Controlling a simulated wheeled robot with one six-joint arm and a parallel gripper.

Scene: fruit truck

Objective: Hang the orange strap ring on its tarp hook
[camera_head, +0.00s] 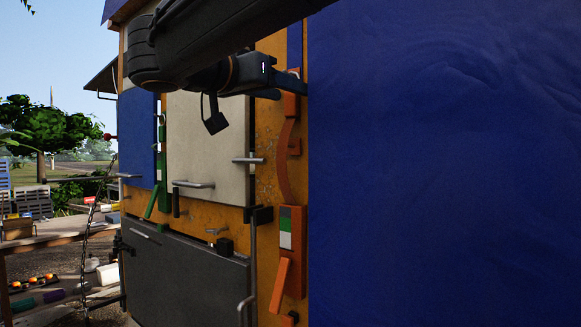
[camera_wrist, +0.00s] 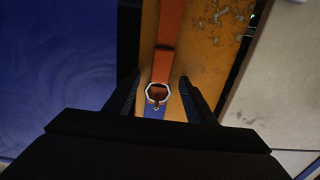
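The orange strap (camera_head: 284,160) hangs in a curve down the orange post of the truck in the head view. It also shows in the wrist view (camera_wrist: 167,38), running to a pale-rimmed ring (camera_wrist: 149,90) with a dark orange inside. A small blue piece (camera_wrist: 153,112) lies against the ring. I cannot tell whether a hook passes through the ring. My gripper (camera_wrist: 160,76) is open, its dark fingers on either side of the ring with gaps visible. In the head view my gripper (camera_head: 297,86) is at the post, by the strap's upper end, and the ring is hidden there.
An orange ratchet (camera_head: 291,225) sits lower on the post. A blue tarp (camera_head: 440,170) fills the right side. A cream door (camera_head: 210,145) with handles and a dark lower panel (camera_head: 190,280) stand to the left. A table (camera_head: 50,236) is at far left.

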